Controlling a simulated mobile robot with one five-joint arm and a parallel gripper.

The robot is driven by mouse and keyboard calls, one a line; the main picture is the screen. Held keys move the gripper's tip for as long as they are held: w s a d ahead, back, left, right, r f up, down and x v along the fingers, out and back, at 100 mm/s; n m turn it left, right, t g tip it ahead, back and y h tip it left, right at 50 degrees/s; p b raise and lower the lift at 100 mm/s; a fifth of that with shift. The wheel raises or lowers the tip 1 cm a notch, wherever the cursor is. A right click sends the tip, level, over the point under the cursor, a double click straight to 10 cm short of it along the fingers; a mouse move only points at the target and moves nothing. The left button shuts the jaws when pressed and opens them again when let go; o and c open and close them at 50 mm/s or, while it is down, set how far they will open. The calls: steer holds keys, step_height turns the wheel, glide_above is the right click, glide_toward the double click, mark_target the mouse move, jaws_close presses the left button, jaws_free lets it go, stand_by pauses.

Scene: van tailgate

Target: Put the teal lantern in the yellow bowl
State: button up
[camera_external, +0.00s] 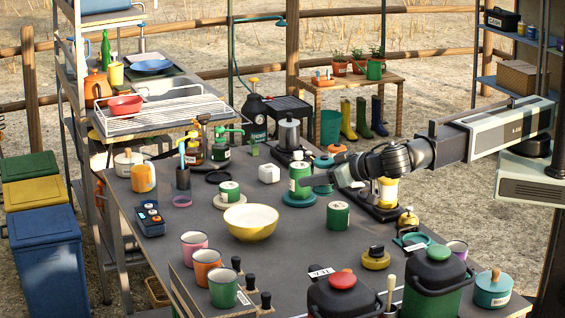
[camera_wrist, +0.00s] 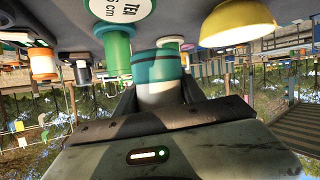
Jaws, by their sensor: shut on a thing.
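The teal lantern (camera_wrist: 158,66) shows in the wrist view as a teal and pale cylinder between the fingers of my gripper (camera_wrist: 160,92), which is shut on it. In the external view my gripper (camera_external: 318,182) is at the right of the worktop's middle, and a teal part of the lantern (camera_external: 323,163) shows just above it; the rest is largely hidden. I cannot tell whether it is clear of the worktop. The yellow bowl (camera_external: 250,228) stands left of and nearer than my gripper, and looks empty. It also shows at the wrist view's upper right (camera_wrist: 238,25).
A green tin (camera_external: 299,175) stands close left of my gripper, on a teal disc (camera_external: 298,200). Another green tin (camera_external: 338,215) stands in front. A smaller green tin (camera_external: 229,190) is behind the bowl. Mugs (camera_external: 207,268) stand at the front left. Bare worktop surrounds the bowl.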

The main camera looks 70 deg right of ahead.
steer(key=w+a+f+b, duration=0.1)
steer(key=w+a+f, duration=0.1)
steer(key=w+a, duration=0.95)
steer(key=shift+w+d+f+b, duration=0.2)
steer(key=shift+d+f+b, duration=0.15)
steer(key=shift+f+b, duration=0.45)
steer(key=shift+w+d+f+b, duration=0.15)
steer(key=shift+d+f+b, duration=0.15)
steer(key=shift+f+b, duration=0.4)
steer(key=shift+w+d+f+b, duration=0.2)
steer(key=shift+d+f+b, duration=0.25)
steer(key=shift+b, duration=0.55)
steer(key=o, duration=1.5)
steer(key=shift+a, duration=0.1)
steer(key=shift+r+p, duration=0.25)
steer(key=shift+p, duration=0.1)
steer(key=shift+r+p, duration=0.6)
steer(key=shift+p, duration=0.05)
steer(key=p+v, duration=0.3)
steer(key=v, duration=0.8)
steer(key=shift+s+f+p, duration=0.2)
steer(key=shift+s+p, duration=0.15)
steer(key=shift+s, duration=0.1)
